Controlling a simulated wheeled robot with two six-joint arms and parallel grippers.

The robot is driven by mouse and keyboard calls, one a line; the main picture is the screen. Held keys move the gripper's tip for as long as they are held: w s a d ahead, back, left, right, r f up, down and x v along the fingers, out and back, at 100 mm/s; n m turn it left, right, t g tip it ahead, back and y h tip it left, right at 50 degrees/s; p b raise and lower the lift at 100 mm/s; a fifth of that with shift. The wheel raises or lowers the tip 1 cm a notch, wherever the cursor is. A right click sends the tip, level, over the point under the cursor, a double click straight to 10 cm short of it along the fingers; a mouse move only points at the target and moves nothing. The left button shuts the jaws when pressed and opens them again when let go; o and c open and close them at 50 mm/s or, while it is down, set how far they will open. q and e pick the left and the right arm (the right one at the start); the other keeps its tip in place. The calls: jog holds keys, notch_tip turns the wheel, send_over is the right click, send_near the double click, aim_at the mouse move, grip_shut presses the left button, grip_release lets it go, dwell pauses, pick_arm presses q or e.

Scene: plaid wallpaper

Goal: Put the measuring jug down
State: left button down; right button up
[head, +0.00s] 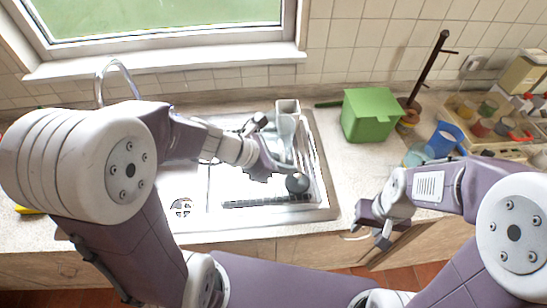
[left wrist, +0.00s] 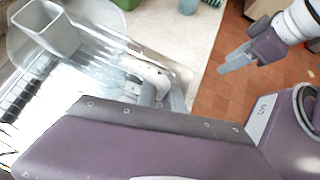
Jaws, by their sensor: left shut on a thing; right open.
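My left gripper (head: 280,166) hangs over the right part of the sink (head: 222,192) and is shut on a clear, see-through thing that I take to be the measuring jug (left wrist: 108,48). In the left wrist view its pale outline lies just beyond the fingers (left wrist: 158,98); its base and full shape are hard to make out. I cannot tell whether it touches the sink. My right gripper (head: 373,226) is open and empty near the counter's front edge; it also shows in the left wrist view (left wrist: 238,60).
A whitish square-mouthed container (head: 287,106) stands behind my left gripper. A dark round thing (head: 297,183) is close below it. A green box (head: 370,116), blue mug (head: 445,139) and rack of jars (head: 490,120) stand to the right. Bare counter (head: 350,175) lies right of the sink.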

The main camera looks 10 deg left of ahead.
pick_arm(q)
jog(key=a+f, duration=0.2)
jog(key=a, duration=0.1)
jog(key=a+f, duration=0.2)
jog(key=a, duration=0.1)
jog(key=a+f+b, duration=0.1)
jog(key=a+f, duration=0.1)
jog(key=a, duration=0.2)
jog(key=shift+w+f, duration=0.15)
jog(key=shift+f, duration=0.1)
jog(key=shift+a+f, duration=0.2)
jog(key=shift+a, duration=0.2)
notch_tip(320, 180, down, 4)
jog(key=shift+r+b, duration=0.1)
jog(key=shift+b, duration=0.5)
jog(key=shift+f, duration=0.2)
pick_arm(e)
jog(key=shift+s+f, duration=0.15)
jog(key=shift+f, duration=0.5)
jog(key=shift+s+f, duration=0.15)
jog(key=shift+f, duration=0.45)
jog(key=shift+d, duration=0.1)
pick_arm(q)
jog(key=c, duration=1.9)
grip_release()
jog(key=shift+f, duration=0.1)
jog(key=o, duration=0.4)
pick_arm(e)
jog(key=shift+f, duration=0.1)
